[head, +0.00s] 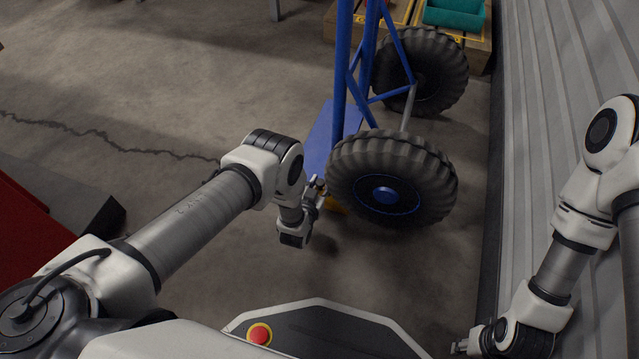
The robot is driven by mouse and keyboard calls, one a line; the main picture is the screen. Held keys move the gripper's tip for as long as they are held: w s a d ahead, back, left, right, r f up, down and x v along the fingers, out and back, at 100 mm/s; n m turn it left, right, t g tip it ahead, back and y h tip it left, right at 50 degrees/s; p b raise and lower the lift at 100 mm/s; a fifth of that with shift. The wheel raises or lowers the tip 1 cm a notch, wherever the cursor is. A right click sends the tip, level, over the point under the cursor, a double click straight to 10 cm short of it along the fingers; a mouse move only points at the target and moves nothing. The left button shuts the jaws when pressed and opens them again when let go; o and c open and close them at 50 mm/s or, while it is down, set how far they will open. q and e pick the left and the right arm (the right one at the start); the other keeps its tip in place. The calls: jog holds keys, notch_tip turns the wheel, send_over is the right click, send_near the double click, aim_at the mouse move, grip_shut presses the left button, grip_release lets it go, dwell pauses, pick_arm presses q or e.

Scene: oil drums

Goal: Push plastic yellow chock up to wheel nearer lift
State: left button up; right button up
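A small piece of the yellow chock (336,208) shows on the floor at the left side of the near wheel (388,193). The rest of it is hidden behind my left gripper (318,190). The near wheel is a thick black tyre with a blue hub; the far wheel (425,72) stands behind it on the same axle. My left gripper is low, right beside the chock and the near tyre's left edge; I cannot tell whether it touches either. Its fingers are too small to read. My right gripper (461,346) is at the bottom right, far from the chock, its fingers barely visible.
A blue frame (341,75) with a blue plate (319,143) joins the wheels. A corrugated wall (540,120) bounds the right side. A wooden pallet with a green bin (455,14) stands at the back. A red object (28,225) lies at left. Floor at centre left is clear.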

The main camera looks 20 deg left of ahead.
pick_arm(q)
jog(key=shift+d+r, duration=0.1)
jog(key=shift+d, duration=0.3)
jog(key=v, duration=1.2)
jog(key=shift+a, duration=0.25)
